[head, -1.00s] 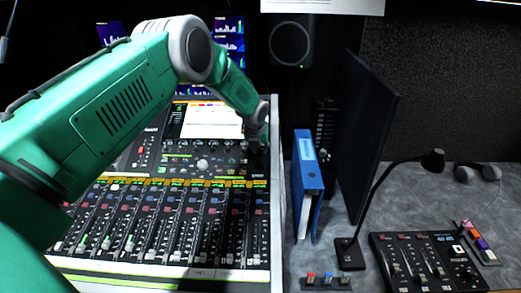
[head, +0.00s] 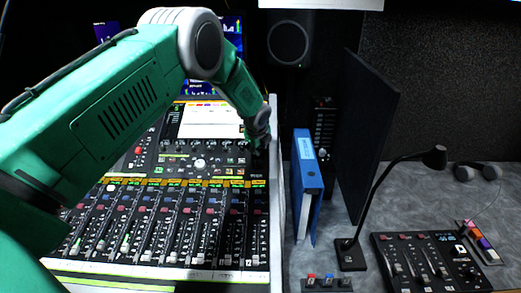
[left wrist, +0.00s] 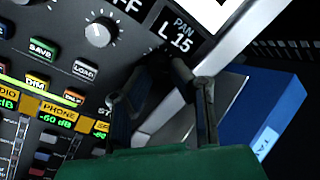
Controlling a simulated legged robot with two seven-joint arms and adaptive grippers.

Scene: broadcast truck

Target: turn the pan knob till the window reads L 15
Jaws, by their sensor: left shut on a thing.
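The pan window (left wrist: 178,34) shows in the left wrist view, with "PAN" above and "L 15" below in white on black. The dark pan knob (left wrist: 158,60) sits just under it, mostly hidden by my fingers. My left gripper (left wrist: 160,78) is shut on the knob, with its two fingers around it. In the head view my left gripper (head: 258,143) is at the upper right corner of the mixing console (head: 170,274); the knob and window are too small or covered to read there. My right gripper is not in view.
A blue binder (head: 307,175) stands close to the console's right edge, also near my fingers in the left wrist view (left wrist: 262,115). A larger light knob (left wrist: 100,32) is left of the window.

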